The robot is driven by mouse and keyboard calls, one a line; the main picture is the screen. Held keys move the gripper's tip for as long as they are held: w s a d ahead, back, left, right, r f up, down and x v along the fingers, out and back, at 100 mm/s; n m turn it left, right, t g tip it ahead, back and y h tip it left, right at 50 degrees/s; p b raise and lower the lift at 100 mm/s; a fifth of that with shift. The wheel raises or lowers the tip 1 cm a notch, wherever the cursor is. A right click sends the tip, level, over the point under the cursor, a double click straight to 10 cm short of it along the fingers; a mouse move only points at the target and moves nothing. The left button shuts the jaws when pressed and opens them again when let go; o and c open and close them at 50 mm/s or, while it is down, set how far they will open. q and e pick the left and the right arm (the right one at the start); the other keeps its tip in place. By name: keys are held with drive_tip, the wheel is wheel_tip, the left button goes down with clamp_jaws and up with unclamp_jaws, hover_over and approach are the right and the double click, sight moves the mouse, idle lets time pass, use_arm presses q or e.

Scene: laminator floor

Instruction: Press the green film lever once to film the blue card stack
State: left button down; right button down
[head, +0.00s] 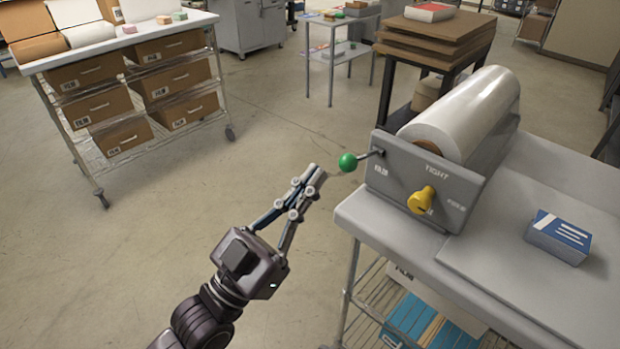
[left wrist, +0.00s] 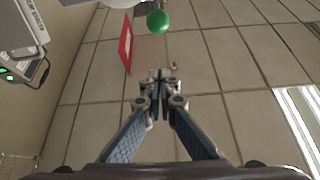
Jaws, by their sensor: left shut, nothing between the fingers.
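The green film lever (head: 348,162) is a green ball on a short dark rod at the left side of the grey laminator (head: 410,175). It also shows in the left wrist view (left wrist: 158,21), beyond the fingertips. My left gripper (head: 317,175) is shut and empty, just left of and slightly below the green ball, apart from it in the picture. Its closed fingers show in the left wrist view (left wrist: 160,76). The blue card stack (head: 559,237) lies on the worktop at the right. My right gripper is in neither view.
A yellow knob (head: 421,200) is on the laminator front under the word TIGHT. A film roll (head: 462,112) lies on top. The grey worktop (head: 490,250) extends right. A shelf cart with boxes (head: 140,80) stands at the left. Floor between is clear.

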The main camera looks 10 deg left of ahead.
sight(340, 163)
use_arm(q)
drive_tip(key=p+x, duration=0.3)
drive_tip(key=x, duration=0.5)
drive_tip(key=shift+w+f, duration=0.1)
drive_tip(key=shift+f, duration=2.1)
